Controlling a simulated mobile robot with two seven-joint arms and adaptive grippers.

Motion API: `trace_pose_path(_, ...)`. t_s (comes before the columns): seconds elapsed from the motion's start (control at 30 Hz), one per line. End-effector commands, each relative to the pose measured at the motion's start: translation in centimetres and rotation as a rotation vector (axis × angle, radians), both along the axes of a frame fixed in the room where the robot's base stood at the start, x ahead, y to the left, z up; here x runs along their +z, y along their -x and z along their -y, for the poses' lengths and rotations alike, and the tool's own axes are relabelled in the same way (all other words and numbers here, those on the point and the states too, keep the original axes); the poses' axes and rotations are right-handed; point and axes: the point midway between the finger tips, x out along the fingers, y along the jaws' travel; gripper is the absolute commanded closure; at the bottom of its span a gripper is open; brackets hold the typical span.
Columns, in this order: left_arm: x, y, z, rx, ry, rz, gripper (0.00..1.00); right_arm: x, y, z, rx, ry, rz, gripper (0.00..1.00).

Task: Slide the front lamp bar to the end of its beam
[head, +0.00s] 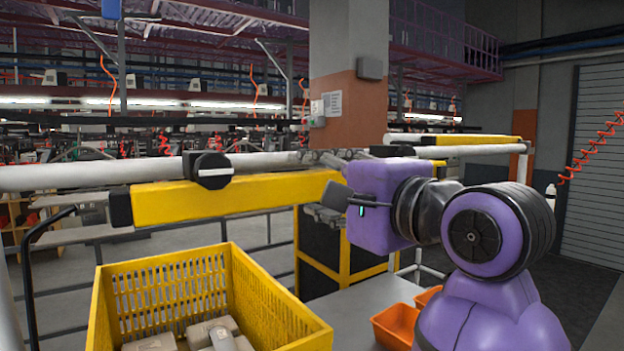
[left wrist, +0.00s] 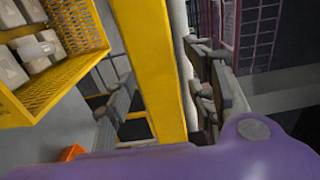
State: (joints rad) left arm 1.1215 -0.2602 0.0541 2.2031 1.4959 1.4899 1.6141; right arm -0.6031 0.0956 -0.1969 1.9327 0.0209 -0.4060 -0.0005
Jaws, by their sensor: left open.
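The front lamp bar (head: 235,199) is a yellow bar with a black end cap, hanging under a white tubular beam (head: 80,174). A black round knob (head: 212,170) sits on the beam above the bar. My left gripper (head: 318,187) is at the bar's right end, its fingers spread above and below it. In the left wrist view the yellow bar (left wrist: 148,62) runs between the open fingers (left wrist: 165,80), with a gap on the left. The white beam (left wrist: 183,60) lies near the right finger. Contact cannot be told. The purple gripper body hides the bar's right end. My right gripper is not seen.
A yellow crate (head: 285,300) with grey parts stands below the bar. Orange bins (head: 397,326) sit on a grey table (head: 350,310) near my arm. Another yellow bar (head: 470,140) is farther back right. A pillar (head: 350,100) stands behind the beam.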

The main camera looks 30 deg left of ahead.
Motion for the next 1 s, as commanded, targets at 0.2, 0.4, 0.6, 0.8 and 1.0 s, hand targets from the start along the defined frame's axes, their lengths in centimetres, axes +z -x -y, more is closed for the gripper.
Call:
trace_pose_path(0.2,0.0,-0.3,-0.9,0.0,-0.001,-0.001,0.5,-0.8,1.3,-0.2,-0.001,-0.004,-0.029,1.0)
trace_pose_path(0.4,-0.1,-0.4,-0.8,0.0,-0.002,-0.002,0.54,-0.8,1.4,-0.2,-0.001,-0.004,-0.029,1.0)
trace_pose_path(0.6,-0.1,-0.4,-0.8,0.001,-0.002,-0.002,0.8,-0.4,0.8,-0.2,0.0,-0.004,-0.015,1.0)
trace_pose_path(0.8,-0.1,-0.4,-0.8,0.001,-0.001,-0.003,1.0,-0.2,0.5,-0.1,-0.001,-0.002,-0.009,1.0)
trace_pose_path(1.0,-0.1,-0.5,-0.8,0.001,-0.002,-0.004,1.0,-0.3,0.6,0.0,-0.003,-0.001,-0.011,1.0)
